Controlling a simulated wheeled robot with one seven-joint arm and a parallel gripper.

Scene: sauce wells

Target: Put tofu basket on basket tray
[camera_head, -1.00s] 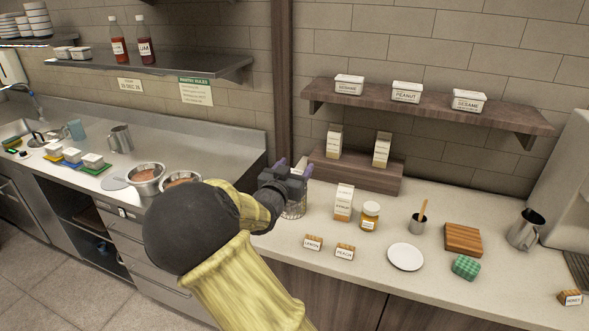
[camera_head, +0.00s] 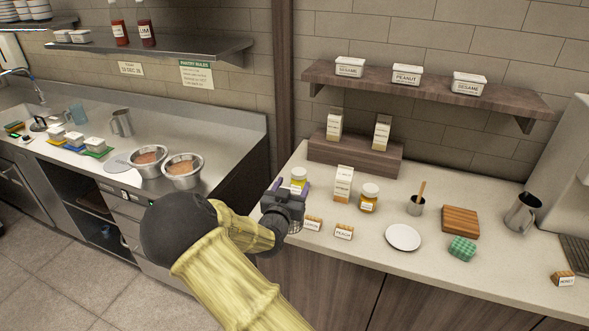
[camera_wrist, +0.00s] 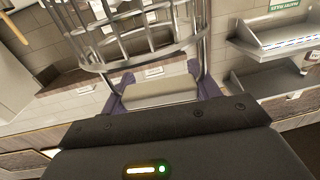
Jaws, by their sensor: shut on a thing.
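In the wrist view, my gripper (camera_wrist: 160,92) has its purple fingers shut on a wire basket (camera_wrist: 140,42), whose bars fill the top of the picture. In the head view, my gripper (camera_head: 285,203) is by the left front edge of the right counter. Only a small part of the basket (camera_head: 294,230) shows below and beside it there; the rest is hidden. Whether the basket touches the counter cannot be told. I see no tray that I can clearly name as the basket tray; a white round plate (camera_head: 403,237) lies on the right counter.
Lemon (camera_head: 313,223) and peach (camera_head: 344,232) labels stand close right of my gripper. A yellow jar (camera_head: 298,180), a carton (camera_head: 343,184) and another jar (camera_head: 369,198) stand behind. Two filled metal bowls (camera_head: 182,171) sit on the left counter. A gap separates the counters.

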